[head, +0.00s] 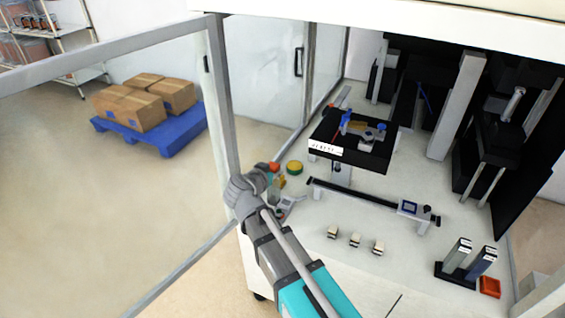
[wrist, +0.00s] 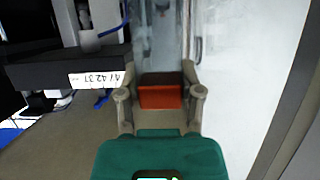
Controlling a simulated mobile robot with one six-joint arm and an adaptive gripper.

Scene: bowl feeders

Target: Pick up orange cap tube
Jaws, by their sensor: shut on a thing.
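The orange cap tube (head: 274,167) shows its orange cap at the tip of my gripper (head: 265,178) in the head view, near the left front edge of the enclosure's floor. In the wrist view the orange part (wrist: 160,97) sits between the two fingers of my gripper (wrist: 160,92), with a darker surface above it. My gripper is shut on it. The tube's body is mostly hidden by my gripper in the head view. I cannot tell whether its base touches the floor.
A yellow-green round thing (head: 294,167) stands just right of the cap. A black platform (head: 368,158) with a label stands behind. Several small blocks (head: 355,240) lie to the right. The enclosure's frame post (head: 225,110) rises close to my gripper's left.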

